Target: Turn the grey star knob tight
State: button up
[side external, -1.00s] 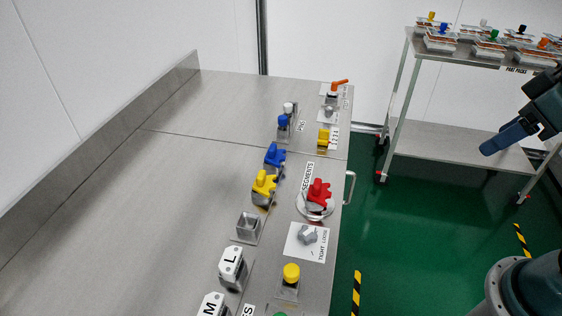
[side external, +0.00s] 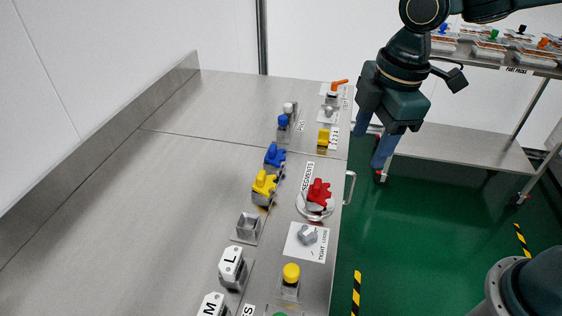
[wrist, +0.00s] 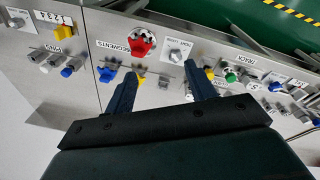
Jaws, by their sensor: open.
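The grey star knob (side external: 307,235) sits on a white plate marked TIGHT and LOOSE, near the right edge of the steel bench. In the wrist view the grey star knob (wrist: 175,55) lies just beyond the fingertips, between their lines. My gripper (side external: 373,144) is open and empty, pointing down, off the bench's right edge and farther back than the knob. Its two blue fingers stand wide apart in the wrist view (wrist: 160,72). It touches nothing.
A red knob (side external: 319,192) on a round dial is just behind the grey one, and a yellow button (side external: 291,273) is in front. Blue (side external: 274,155) and yellow (side external: 264,184) parts stand to the left. A rack (side external: 455,150) stands behind my arm. The bench's left side is clear.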

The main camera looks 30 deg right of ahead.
aim_at(310, 230)
jog(key=w+a+f+n+g, duration=0.1)
jog(key=w+a+f+n, duration=0.1)
jog(key=a+f+n, duration=0.3)
jog(key=a+f, duration=0.1)
jog(key=a, duration=0.2)
jog(key=shift+w+a+h, duration=0.15)
jog(key=shift+a+h, duration=0.15)
jog(key=shift+f, duration=0.15)
jog(key=shift+f, duration=6.8)
jog(key=c, duration=1)
jog(key=shift+o, duration=0.2)
